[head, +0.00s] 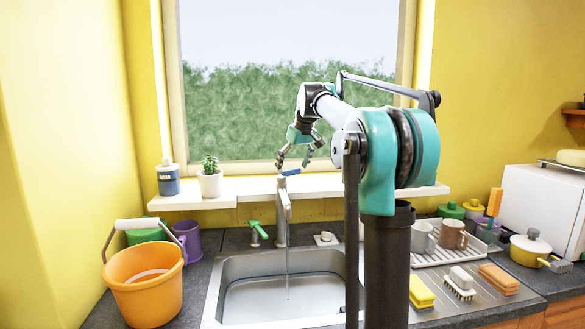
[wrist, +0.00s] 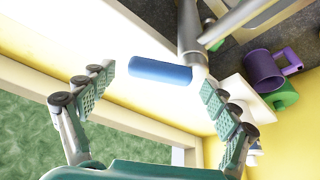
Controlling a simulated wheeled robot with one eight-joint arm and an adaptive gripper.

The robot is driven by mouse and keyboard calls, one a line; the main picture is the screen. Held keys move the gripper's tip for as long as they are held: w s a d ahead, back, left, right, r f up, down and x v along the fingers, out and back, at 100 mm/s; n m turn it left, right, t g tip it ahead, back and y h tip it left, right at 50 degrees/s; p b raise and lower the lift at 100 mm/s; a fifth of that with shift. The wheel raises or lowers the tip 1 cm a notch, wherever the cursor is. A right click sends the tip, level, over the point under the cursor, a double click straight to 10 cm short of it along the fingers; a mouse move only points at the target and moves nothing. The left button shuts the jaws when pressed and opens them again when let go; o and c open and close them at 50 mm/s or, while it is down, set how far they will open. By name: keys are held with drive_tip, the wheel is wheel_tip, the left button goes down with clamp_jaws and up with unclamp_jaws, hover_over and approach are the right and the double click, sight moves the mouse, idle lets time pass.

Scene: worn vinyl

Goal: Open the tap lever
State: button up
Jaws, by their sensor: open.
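The metal tap (head: 283,212) stands behind the sink, with a blue lever (head: 291,172) at its top. A thin stream of water (head: 287,272) seems to fall from its spout. My gripper (head: 293,161) is open just above the lever, fingers pointing down. In the wrist view the blue lever (wrist: 160,71) lies between the two spread fingers of my gripper (wrist: 158,79), slightly ahead of the tips, with gaps on both sides. The metal tap body (wrist: 190,40) is at the lever's right end. I see no contact; depth is hard to judge.
The sink basin (head: 285,299) is below the tap. A small green-handled fitting (head: 256,229) stands just left of the tap. An orange bucket (head: 145,285) is at left. The window sill (head: 245,188) runs behind, with a potted cactus (head: 209,180). A dish rack (head: 450,251) is at right.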

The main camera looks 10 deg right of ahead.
drive_tip(key=v, duration=1.2)
